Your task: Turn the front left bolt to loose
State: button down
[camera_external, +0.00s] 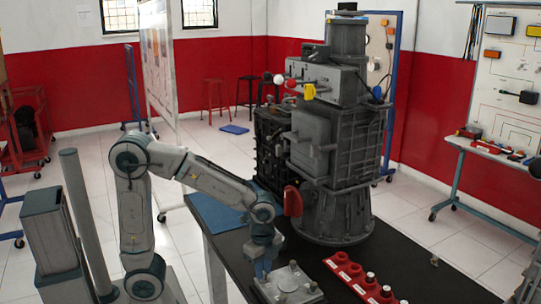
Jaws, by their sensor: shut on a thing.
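A grey square metal plate (289,291) with a raised round centre and bolts at its corners lies on the dark table top. My gripper (262,271) points down at the plate's left side, at the bolt there. The jaws are shut on that bolt, which they mostly hide. Its turn angle cannot be read. Another bolt (293,264) stands uncovered at the plate's far corner.
A large grey engine trainer (335,225) stands behind the plate, with a red part (293,201) low on its front. A red holder (344,268) with several round pieces lies right of the plate. A blue mat (213,212) lies at the table's back left.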

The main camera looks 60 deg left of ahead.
jog(key=shift+n, duration=1)
jog(key=c, duration=1.3)
grip_release()
jog(key=shift+c, duration=0.2)
notch_tip(320, 180, up, 14)
jog(key=p, duration=0.3)
